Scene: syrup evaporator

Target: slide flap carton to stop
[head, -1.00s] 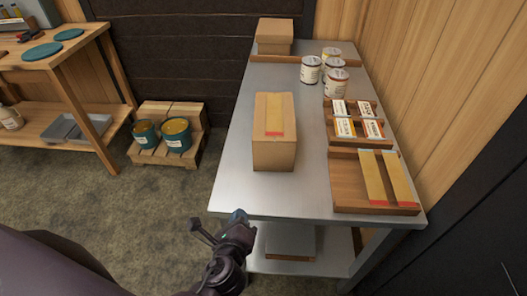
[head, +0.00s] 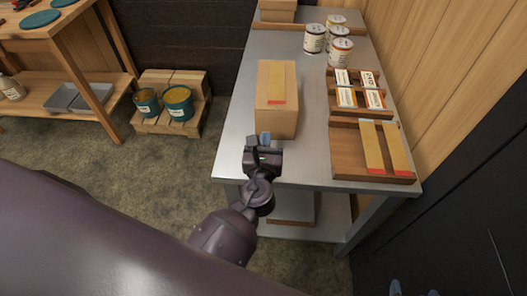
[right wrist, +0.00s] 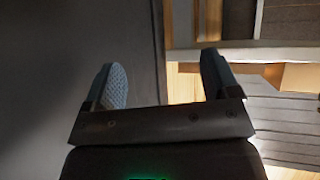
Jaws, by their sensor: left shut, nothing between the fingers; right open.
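The flap carton (head: 277,118), a tan box with a yellow strip ending in red on its top, stands on the grey metal table (head: 240,130). Beyond it, a low wooden bar (head: 345,31) runs across the table's far end. My left gripper (head: 264,137) is shut and empty at the carton's near face; I cannot tell if it touches. My right gripper (head: 414,291) is open and empty at the bottom right of the head view, off the table. Its two spread fingers also show in the right wrist view (right wrist: 163,85).
Another box (head: 277,14) sits at the far end by the bar. Several tins (head: 340,52) stand right of the carton's path. Wooden trays with packets (head: 358,110) and strips (head: 345,160) line the right side. Bare metal lies between carton and bar.

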